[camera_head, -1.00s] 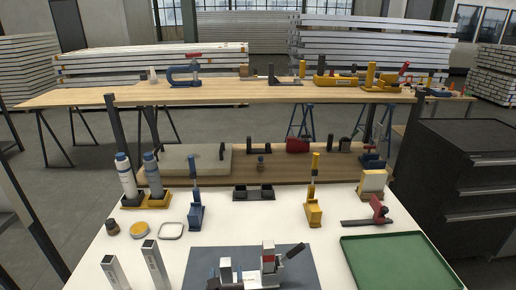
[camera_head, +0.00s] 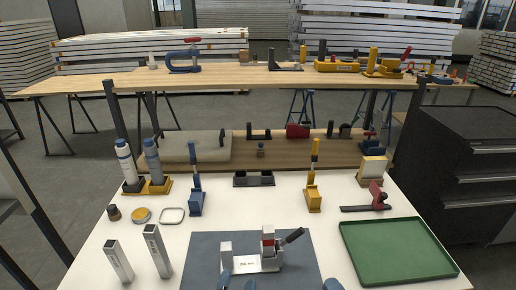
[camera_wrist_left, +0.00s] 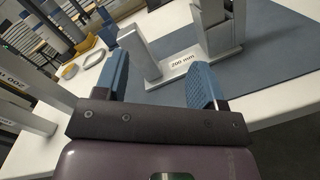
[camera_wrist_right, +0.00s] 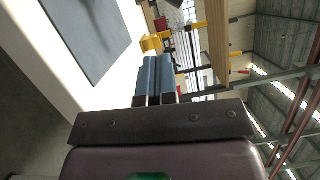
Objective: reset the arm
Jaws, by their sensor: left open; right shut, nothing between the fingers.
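My left gripper (camera_head: 237,283) shows at the bottom edge of the head view, in front of the grey-white clamp fixture (camera_head: 258,264). In the left wrist view its blue fingers (camera_wrist_left: 160,82) are apart with nothing held between them. The fixture's "200 mm" base (camera_wrist_left: 185,62) lies just beyond the fingertips. My right gripper (camera_head: 332,284) shows only as a blue tip at the bottom edge, right of the fixture. In the right wrist view its blue fingers (camera_wrist_right: 158,78) are together and empty. Most of both arms is hidden in the head view.
The fixture stands on a dark mat (camera_head: 205,262) on the white table (camera_head: 225,219). Two grey upright blocks (camera_head: 158,250) stand to the left, and a green tray (camera_head: 395,252) lies to the right. Bottle holders, upright clamps and a shelf (camera_head: 250,78) stand behind.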

